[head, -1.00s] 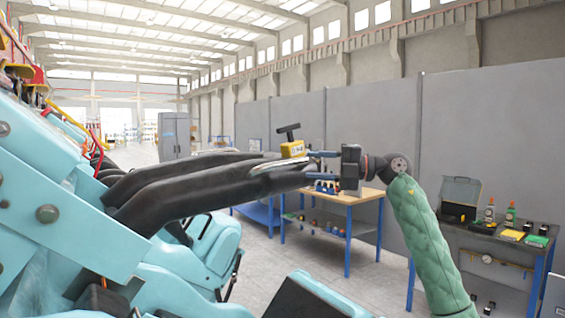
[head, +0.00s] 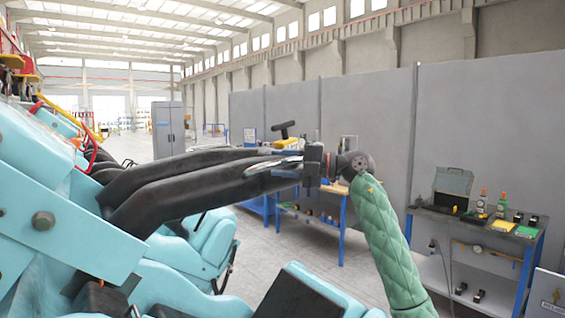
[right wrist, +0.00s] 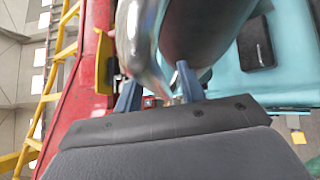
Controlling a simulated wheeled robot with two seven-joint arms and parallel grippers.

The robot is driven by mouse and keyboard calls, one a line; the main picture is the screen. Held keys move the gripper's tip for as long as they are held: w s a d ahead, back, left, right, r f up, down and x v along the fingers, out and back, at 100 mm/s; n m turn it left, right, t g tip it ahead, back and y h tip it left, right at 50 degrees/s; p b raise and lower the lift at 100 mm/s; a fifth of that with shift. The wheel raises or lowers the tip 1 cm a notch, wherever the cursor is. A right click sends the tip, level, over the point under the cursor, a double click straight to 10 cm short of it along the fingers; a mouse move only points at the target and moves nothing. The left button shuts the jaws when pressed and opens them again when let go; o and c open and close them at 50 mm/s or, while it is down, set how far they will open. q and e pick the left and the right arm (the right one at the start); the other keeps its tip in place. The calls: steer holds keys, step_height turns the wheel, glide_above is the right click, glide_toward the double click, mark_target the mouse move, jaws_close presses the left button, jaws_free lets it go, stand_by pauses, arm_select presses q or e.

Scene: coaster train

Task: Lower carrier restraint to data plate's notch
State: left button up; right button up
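The carrier restraint (head: 165,205) is a padded black double-tube over-shoulder bar. It reaches right from the light-blue seats and stands roughly level, raised above them. A small yellow block with a black T-handle (head: 283,130) shows at its far end. My right gripper (head: 300,163) is at that end. In the right wrist view, its two blue fingers (right wrist: 158,92) stand apart on either side of the restraint's shiny metal bar (right wrist: 140,35); firm contact is not visible. I cannot make out the data plate or its notch. My left gripper is out of view.
Light-blue seats (head: 195,245) fill the left and lower middle. A wooden-topped workbench (head: 330,215) stands behind my right arm. A dark bench with bottles and a case (head: 485,222) stands at the right. Grey panels line the back, and the floor between is open.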

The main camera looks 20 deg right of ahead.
steer(key=shift+c, duration=0.4)
jaws_close()
steer(key=shift+f, duration=0.1)
